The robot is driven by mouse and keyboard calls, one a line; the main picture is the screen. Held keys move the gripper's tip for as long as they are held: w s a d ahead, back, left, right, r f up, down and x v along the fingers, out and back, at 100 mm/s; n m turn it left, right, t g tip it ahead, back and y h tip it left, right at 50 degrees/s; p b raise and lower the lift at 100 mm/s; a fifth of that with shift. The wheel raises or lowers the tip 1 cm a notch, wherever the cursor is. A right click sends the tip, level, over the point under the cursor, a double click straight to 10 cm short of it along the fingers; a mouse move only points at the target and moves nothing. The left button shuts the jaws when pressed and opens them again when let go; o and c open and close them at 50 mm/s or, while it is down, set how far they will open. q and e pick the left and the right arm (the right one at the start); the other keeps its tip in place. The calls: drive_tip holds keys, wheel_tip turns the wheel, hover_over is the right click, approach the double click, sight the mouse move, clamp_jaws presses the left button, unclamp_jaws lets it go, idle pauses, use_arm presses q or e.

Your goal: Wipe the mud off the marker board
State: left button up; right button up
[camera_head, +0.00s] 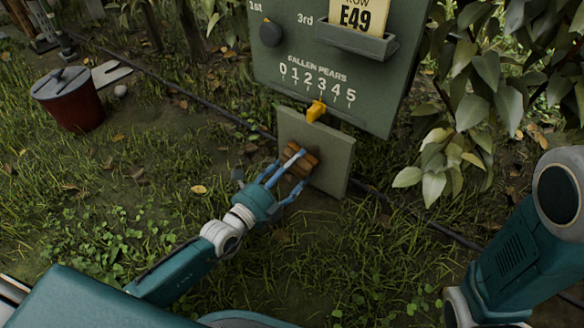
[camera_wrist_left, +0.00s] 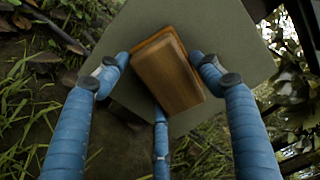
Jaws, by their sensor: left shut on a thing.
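The marker board (camera_head: 326,132) is a small grey-green square plate below the large sign. My left gripper (camera_head: 290,170) is in front of it, its blue fingers shut on a brown wooden block (camera_head: 303,160), which looks like the wiper. In the left wrist view the block (camera_wrist_left: 170,75) sits tilted between the fingers of the gripper (camera_wrist_left: 165,85), against or very close to the board (camera_wrist_left: 225,40). No mud shows on the visible parts of the board; the part behind the block is hidden. My right gripper is not in view.
The large green sign (camera_head: 280,88) has a yellow slider (camera_head: 316,111), a dark knob (camera_head: 271,33) and a holder with an E49 card (camera_head: 356,15). A red lidded bucket (camera_head: 75,108) stands at the left. Leafy branches (camera_head: 480,90) crowd the right. A dark hose crosses the grass.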

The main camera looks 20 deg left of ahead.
use_arm(q)
drive_tip(key=shift+w, duration=0.15)
drive_tip(key=shift+d, duration=0.15)
drive_tip(key=shift+s+d+r+p, duration=0.1)
drive_tip(key=shift+s+d+p, duration=0.15)
drive_tip(key=shift+d, duration=0.25)
drive_tip(key=shift+s+d+p, duration=0.2)
drive_tip(key=shift+d+p, duration=0.05)
drive_tip(key=shift+d, duration=0.25)
drive_tip(key=shift+s+d+p, duration=0.2)
drive_tip(key=shift+s+d, duration=0.1)
drive_tip(key=shift+d, duration=0.6)
drive_tip(key=shift+s+d+p, duration=0.25)
drive_tip(key=shift+s+d, duration=0.05)
drive_tip(key=shift+d, duration=0.55)
drive_tip(key=shift+s+d+p, duration=0.2)
drive_tip(key=shift+s+d, duration=0.1)
drive_tip(key=shift+d, duration=0.6)
drive_tip(key=shift+s, duration=0.1)
